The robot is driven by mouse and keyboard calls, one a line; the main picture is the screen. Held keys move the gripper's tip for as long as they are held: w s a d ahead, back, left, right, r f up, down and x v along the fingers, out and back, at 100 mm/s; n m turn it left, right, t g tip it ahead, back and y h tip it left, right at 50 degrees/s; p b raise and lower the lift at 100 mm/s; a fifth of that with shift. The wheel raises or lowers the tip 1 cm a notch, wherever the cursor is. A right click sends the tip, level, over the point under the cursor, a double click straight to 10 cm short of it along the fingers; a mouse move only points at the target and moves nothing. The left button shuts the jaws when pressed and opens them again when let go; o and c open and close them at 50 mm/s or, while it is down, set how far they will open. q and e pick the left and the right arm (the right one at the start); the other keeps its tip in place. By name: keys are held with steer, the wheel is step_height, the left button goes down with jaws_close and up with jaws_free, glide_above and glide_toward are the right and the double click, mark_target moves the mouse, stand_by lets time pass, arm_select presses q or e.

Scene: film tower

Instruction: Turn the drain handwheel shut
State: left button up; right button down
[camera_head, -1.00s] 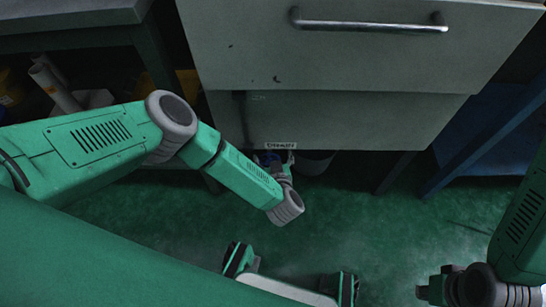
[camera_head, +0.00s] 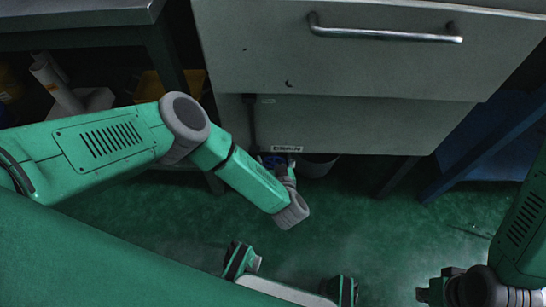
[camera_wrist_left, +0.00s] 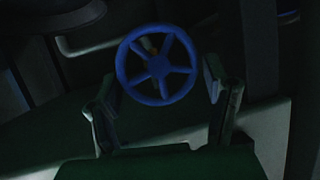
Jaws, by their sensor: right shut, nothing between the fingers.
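The blue drain handwheel (camera_wrist_left: 158,66) has several spokes and shows in the left wrist view, face towards the camera. In the head view only a bit of blue (camera_head: 270,160) shows below the "DRAIN" label (camera_head: 286,149), mostly hidden by my left arm. My left gripper (camera_wrist_left: 160,82) is open, with one finger to each side of the wheel. There are gaps between the fingers and the rim; the depth between them is hard to tell. My right gripper (camera_head: 432,290) is shut and empty at the lower right of the head view.
A grey cabinet with a drawer handle (camera_head: 385,34) overhangs the drain area. A bench with shelves (camera_head: 75,22) stands at left, a blue frame (camera_head: 490,145) at right. The green floor (camera_head: 370,225) in front is clear.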

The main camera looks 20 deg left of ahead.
arm_select(q)
steer(key=shift+d+r, duration=0.1)
steer(key=shift+d, duration=0.2)
steer(key=v, duration=1.2)
arm_select(e)
steer(key=shift+d, duration=0.2)
steer(key=shift+f, duration=0.1)
steer(key=shift+d, duration=0.1)
